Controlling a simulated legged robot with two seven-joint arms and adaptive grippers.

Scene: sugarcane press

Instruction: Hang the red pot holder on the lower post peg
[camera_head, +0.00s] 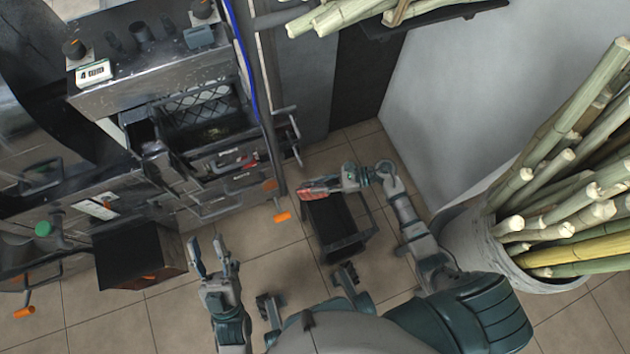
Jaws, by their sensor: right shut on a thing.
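The red pot holder (311,193) is in my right gripper (318,189), which is shut on it at the middle of the view, above a dark open bin. The holder is small here and partly covered by the fingers. A dark post (270,110) stands just left of it, beside the machine. An orange-tipped peg (283,217) sticks out near the post's lower end, left of and slightly below the holder. The holder appears apart from it. My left gripper (211,250) is open and empty, at the lower left, pointing at the machine.
A metal press machine (140,85) with drawers and handles fills the left. A dark bin (338,228) stands on the tiled floor below my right gripper. A large bucket (480,250) of sugarcane is at the right. A shelf (440,18) with cane hangs at the top.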

